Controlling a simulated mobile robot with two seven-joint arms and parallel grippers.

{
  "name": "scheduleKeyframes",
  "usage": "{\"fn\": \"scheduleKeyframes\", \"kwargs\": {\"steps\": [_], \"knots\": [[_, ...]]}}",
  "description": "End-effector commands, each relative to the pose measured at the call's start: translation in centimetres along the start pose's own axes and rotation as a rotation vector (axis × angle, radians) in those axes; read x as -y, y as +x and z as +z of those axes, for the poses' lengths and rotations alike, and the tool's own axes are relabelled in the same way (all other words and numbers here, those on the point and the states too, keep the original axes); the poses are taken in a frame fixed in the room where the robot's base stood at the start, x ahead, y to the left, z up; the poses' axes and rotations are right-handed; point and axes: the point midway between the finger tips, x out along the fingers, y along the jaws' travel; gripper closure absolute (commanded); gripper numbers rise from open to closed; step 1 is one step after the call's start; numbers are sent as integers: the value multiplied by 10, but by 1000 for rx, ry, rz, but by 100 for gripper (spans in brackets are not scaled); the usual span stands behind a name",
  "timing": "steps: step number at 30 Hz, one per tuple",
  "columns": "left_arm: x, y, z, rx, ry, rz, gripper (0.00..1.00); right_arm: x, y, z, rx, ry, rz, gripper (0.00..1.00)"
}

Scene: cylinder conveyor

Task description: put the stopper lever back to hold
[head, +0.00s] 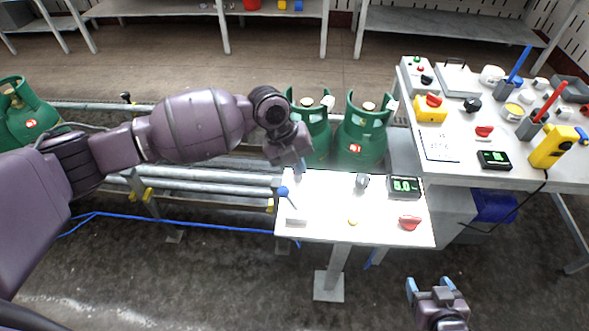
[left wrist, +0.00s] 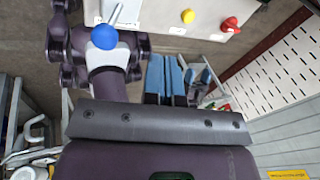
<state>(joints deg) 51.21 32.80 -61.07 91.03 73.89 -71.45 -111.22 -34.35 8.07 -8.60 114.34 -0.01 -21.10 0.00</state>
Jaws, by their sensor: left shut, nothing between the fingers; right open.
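The stopper lever has a blue ball knob (head: 283,191) on a thin metal rod that leans left from its pale base (head: 296,217), at the left edge of the white panel table (head: 327,228). My left gripper (head: 300,169) is shut and empty, pointing down just above and right of the knob, apart from it as far as I can see. In the left wrist view the knob (left wrist: 104,37) shows left of the blue fingers (left wrist: 165,75). My right gripper (head: 428,284) is open and empty at the lower right, off the table's front.
Two green gas cylinders (head: 363,135) stand behind the panel on the conveyor; another (head: 28,116) is far left. The panel carries a dark knob (head: 362,181), a display (head: 405,187), a yellow button (head: 353,221) and a red knob (head: 410,222). A cluttered bench (head: 465,172) is at right.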

Motion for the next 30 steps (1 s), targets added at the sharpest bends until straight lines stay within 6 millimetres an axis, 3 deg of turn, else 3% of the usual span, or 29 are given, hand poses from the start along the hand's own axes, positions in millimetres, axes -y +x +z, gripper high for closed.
{"fn": "scheduleKeyframes", "kwargs": {"steps": [6, 12, 18, 30], "knots": [[1, -39, -1, -3, 3, 0, 100, 1, 4, 0, -6, -1, -2, 29], [2, -64, -2, -5, 1, 0, 100, 0, 3, 9, 12, -1, 0, 29], [3, -73, -2, -5, 1, 2, 100, 0, 1, 14, 21, 0, 1, 29], [3, -73, -2, -5, 1, 1, 100, 0, 0, 10, 13, -1, 1, 29]]}}
